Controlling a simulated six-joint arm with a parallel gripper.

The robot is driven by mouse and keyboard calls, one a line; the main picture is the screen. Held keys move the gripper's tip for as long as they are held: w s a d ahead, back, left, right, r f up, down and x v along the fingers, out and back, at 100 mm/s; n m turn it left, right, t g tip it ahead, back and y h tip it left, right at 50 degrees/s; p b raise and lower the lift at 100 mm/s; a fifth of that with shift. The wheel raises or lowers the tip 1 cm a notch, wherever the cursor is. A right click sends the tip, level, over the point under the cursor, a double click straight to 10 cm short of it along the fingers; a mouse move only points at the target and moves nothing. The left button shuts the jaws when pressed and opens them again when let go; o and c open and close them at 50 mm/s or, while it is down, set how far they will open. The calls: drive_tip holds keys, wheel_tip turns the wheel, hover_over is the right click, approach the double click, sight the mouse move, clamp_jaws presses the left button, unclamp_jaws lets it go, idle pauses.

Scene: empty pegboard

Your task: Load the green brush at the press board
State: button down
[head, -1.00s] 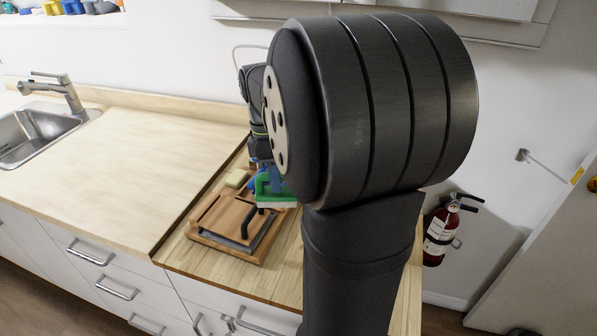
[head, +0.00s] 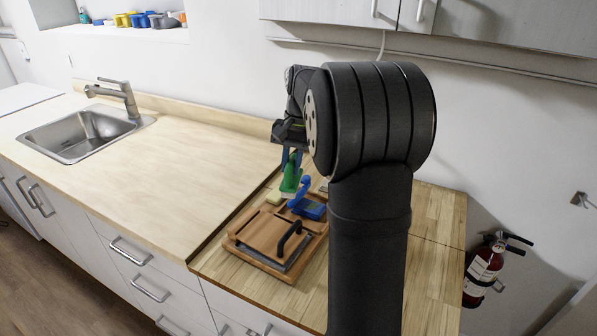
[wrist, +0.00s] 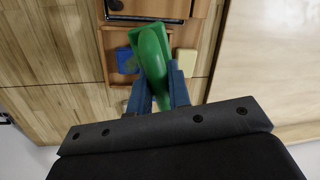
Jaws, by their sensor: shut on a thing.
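The green brush (head: 290,180) hangs from my gripper (head: 291,160), which is shut on it above the back of the press board. In the wrist view, the green brush (wrist: 152,55) runs between the blue fingers of my gripper (wrist: 158,92), slightly tilted. The wooden press board (head: 245,232) lies on the counter, with a black handle (head: 288,238) and a dark metal edge at its front. Whether the brush touches anything below is hard to tell.
A blue brush (head: 308,206) sits at the board's back right. A yellow block (head: 273,198) lies at its back left and also shows in the wrist view (wrist: 186,62). The pale counter (head: 170,180) to the left is clear up to the sink (head: 85,132).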

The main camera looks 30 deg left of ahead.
drive_tip(key=w+a+m+t, duration=0.2)
drive_tip(key=w+a+m, duration=0.45)
drive_tip(key=m, duration=0.65)
drive_tip(key=shift+y, duration=0.4)
drive_tip(key=shift+s+a+f, duration=0.2)
drive_tip(key=shift+s+f, duration=0.05)
drive_tip(key=shift+f, duration=0.9)
drive_tip(key=shift+s+a+f, duration=0.2)
drive_tip(key=shift+s+f, duration=0.1)
drive_tip(key=shift+f, duration=0.85)
drive_tip(key=shift+s+a+f, duration=0.2)
drive_tip(key=shift+s+f, duration=0.05)
drive_tip(key=shift+f, duration=0.9)
drive_tip(key=shift+f, duration=0.6)
wheel_tip(320, 180, up, 7)
